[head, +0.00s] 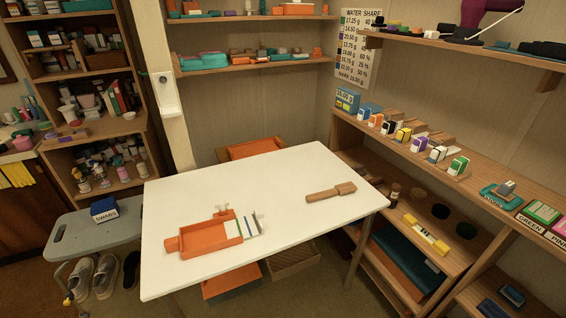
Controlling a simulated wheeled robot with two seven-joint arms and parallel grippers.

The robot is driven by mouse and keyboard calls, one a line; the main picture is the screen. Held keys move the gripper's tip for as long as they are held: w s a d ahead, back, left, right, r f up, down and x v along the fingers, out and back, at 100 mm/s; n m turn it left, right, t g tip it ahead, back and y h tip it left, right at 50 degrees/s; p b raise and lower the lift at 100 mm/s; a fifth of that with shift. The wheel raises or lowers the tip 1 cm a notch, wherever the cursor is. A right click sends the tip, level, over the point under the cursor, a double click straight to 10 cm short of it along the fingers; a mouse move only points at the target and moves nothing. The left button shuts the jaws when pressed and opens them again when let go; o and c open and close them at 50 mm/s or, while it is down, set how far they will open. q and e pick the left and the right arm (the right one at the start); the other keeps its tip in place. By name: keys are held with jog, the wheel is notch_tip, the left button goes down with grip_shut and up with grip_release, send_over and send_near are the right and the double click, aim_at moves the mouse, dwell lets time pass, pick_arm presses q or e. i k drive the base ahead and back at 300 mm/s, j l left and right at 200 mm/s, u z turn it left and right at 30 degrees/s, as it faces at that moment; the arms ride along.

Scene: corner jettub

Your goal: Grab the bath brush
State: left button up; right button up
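A brown wooden piece (331,192) with a broad block and a narrower handle lies flat on the right part of the white table (270,185). It is the only brush-like thing on the table, but I cannot see bristles, so I cannot tell for certain that it is the bath brush. Neither of my grippers is in the head view.
An orange tray-like thing (208,239) with a white, striped end lies on the table's front left. A grey stool (90,236) with a blue SWABS box (104,209) stands left. Loaded wooden shelves (455,180) run along the right. The table's middle is clear.

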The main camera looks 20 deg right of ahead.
aim_at(344, 189)
jog(key=z, duration=1.15)
jog(key=i+z, duration=0.15)
jog(key=z, duration=0.25)
jog(key=i+z, duration=0.15)
jog(key=z, duration=0.2)
jog(key=i+z, duration=0.15)
jog(key=z, duration=0.25)
